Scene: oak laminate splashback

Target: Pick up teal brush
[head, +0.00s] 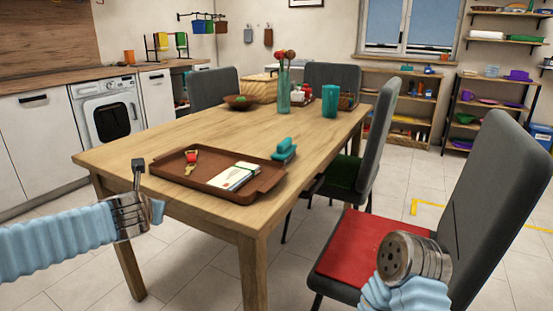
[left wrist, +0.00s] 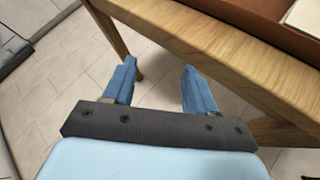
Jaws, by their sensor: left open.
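The teal brush (head: 285,150) lies on the wooden table just beyond the far right corner of the brown tray (head: 262,184). It is not in the left wrist view. My left gripper (head: 158,211) is low at the left, beside the table's near edge and well short of the brush. In the left wrist view my left gripper (left wrist: 156,72) has its two blue fingers apart with nothing between them, over the floor beside the table edge. My right arm ends in a metal wrist at the lower right of the head view, and no right gripper fingers show.
The tray holds a white notepad-like stack (head: 234,176) and a small red-and-yellow item (head: 191,160). A teal vase (head: 284,92), teal cup (head: 329,101), bowl (head: 240,102) and basket stand farther back on the table (head: 190,130). A chair with a red seat (head: 350,250) stands at the right.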

